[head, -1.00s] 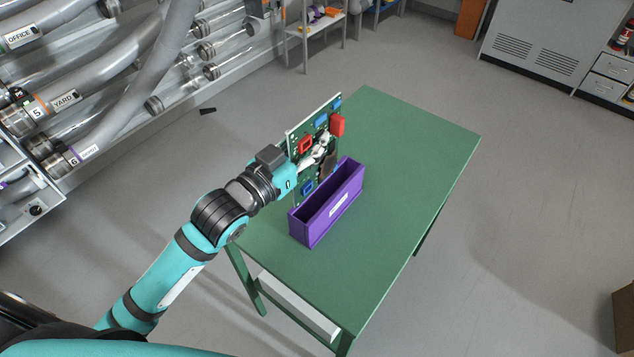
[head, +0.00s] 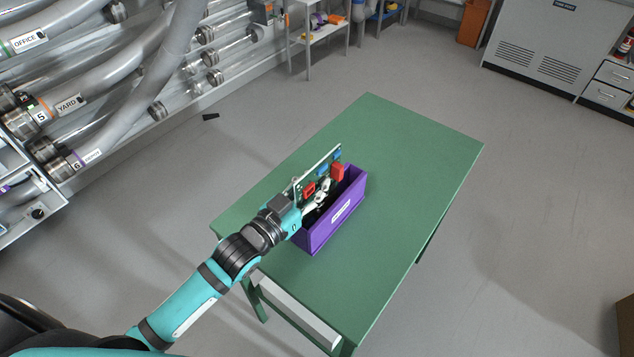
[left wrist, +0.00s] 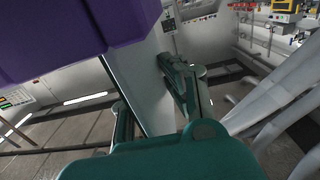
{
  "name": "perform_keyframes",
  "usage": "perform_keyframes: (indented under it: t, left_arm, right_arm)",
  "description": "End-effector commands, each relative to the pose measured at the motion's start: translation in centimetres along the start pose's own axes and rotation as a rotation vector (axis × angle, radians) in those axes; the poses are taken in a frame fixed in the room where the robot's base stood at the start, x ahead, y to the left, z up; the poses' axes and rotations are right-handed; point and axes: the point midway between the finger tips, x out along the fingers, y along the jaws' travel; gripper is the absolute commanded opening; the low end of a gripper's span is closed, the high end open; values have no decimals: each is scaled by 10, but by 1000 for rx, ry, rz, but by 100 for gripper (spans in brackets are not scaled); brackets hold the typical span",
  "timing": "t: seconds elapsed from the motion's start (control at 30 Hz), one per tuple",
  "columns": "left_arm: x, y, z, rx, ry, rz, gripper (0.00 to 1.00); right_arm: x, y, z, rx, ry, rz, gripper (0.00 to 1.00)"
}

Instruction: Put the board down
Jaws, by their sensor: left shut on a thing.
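The green circuit board (head: 322,172) stands upright and carries red and blue parts. It is at the left long side of the purple bin (head: 340,215), which sits on the green table. The board's lower part is hidden by the bin and my gripper. I cannot tell whether its lower edge is inside the bin or touching anything. My left gripper (head: 318,199) is shut on the board, close over the bin's opening. My right gripper is not in view.
The green table (head: 415,165) is clear to the right of the bin and behind it. Clear pipes with labels (head: 85,100) line the left wall. A shelf (head: 318,35) and a grey cabinet (head: 548,50) stand at the back, away from the table.

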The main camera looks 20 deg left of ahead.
Motion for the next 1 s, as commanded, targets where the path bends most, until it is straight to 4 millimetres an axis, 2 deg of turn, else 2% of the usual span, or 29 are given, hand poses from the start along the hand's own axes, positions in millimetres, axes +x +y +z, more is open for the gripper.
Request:
perform_keyframes:
  t: [0.1,0.13,0.3,0.63,0.77,1.0]
  left_arm:
    - [0,0,4,0,2,0,0]
    - [0,0,3,0,0,0,10]
    - [0,0,3,0,0,0,29]
    - [-2,0,-1,0,-1,0,29]
    - [-21,0,2,-1,-3,-1,29]
    - [-73,0,3,-1,-5,-1,29]
  right_arm:
    - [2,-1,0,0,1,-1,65]
    - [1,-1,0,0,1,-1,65]
    - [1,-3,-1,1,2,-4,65]
    - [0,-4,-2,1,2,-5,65]
    - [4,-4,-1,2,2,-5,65]
    - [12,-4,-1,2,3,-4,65]
